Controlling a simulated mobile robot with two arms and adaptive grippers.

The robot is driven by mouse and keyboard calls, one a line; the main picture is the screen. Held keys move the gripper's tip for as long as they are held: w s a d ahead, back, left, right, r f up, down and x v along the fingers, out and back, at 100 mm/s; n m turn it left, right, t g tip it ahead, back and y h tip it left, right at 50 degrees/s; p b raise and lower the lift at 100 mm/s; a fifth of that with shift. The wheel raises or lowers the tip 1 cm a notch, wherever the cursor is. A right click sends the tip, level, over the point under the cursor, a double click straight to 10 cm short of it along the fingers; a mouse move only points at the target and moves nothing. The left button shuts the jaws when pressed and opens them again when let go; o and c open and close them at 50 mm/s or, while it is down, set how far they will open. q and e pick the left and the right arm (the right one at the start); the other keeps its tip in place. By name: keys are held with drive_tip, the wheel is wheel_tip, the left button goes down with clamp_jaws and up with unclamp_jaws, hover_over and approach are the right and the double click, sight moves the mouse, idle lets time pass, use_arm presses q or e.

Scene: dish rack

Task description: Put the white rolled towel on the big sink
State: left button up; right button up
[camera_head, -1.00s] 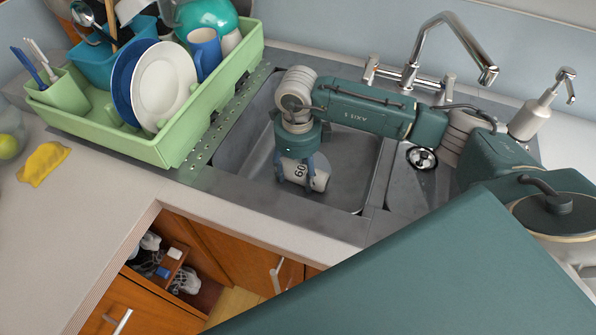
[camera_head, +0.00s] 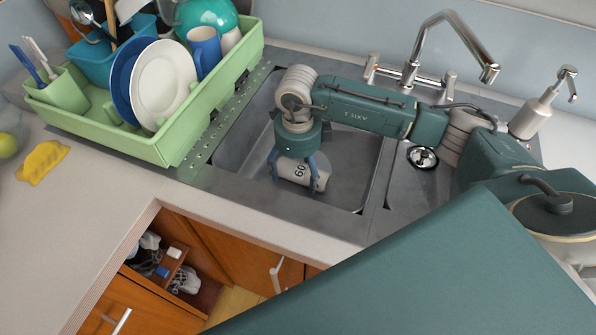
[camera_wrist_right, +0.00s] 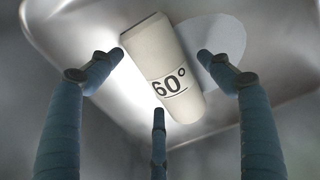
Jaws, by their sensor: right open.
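The white rolled towel (camera_head: 297,171), marked "60", lies in the big sink (camera_head: 350,190). In the right wrist view the towel (camera_wrist_right: 165,75) lies on the bottom of the sink (camera_wrist_right: 268,95), clear of the three fingers. My right gripper (camera_head: 296,185) is over the sink, pointing down, with its fingers spread around the towel. In the right wrist view the gripper (camera_wrist_right: 163,55) is open, with the towel in the gap between the fingertips. My left gripper is not in view.
A green dish rack (camera_head: 170,140) with plates and cups stands left of the sink. A faucet (camera_head: 420,60) and a soap dispenser (camera_head: 540,108) stand behind it. A smaller basin (camera_head: 405,185) with a drain is to the right. A yellow cloth (camera_head: 42,162) lies at the left.

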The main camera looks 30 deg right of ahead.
wheel_tip(320, 180, up, 12)
idle(0.4)
drive_tip(key=shift+f, duration=0.1)
clamp_jaws()
idle(0.3)
idle(0.9)
idle(0.4)
